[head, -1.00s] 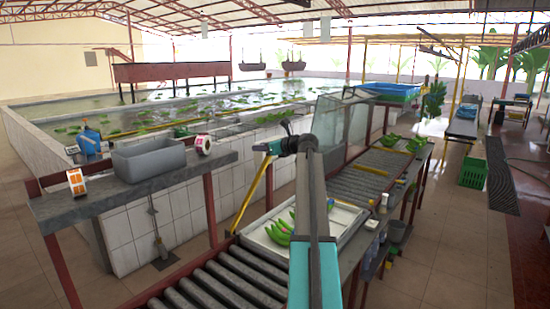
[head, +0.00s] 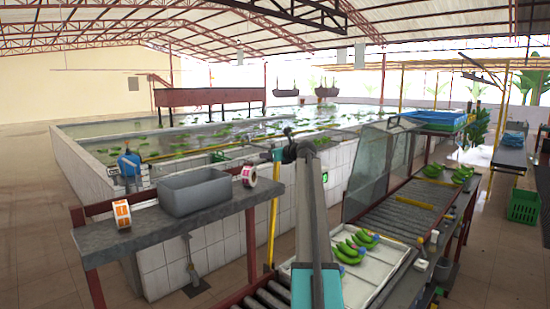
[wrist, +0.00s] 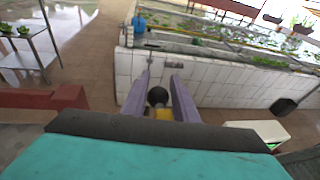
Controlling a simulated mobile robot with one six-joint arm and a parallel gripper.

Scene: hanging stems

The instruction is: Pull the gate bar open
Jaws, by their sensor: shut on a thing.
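The gate bar (head: 272,225) is a thin yellow bar beside the roller conveyor. In the head view it stands nearly upright, with its foot near the conveyor's left side. My gripper (head: 278,156) is at its upper end, partly hidden by my own arm. In the wrist view the two purple fingers of my gripper (wrist: 159,99) are on either side of the bar's black knob, with a yellow piece of the gate bar (wrist: 163,114) just below it. The gripper is shut on the bar's top end.
A white tray (head: 385,278) with green bananas (head: 352,245) lies on the conveyor (head: 405,212), right of my arm. At left, a shelf (head: 150,232) holds a grey bin (head: 194,190) and label rolls. The tiled wash tank wall (head: 230,224) stands behind the bar.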

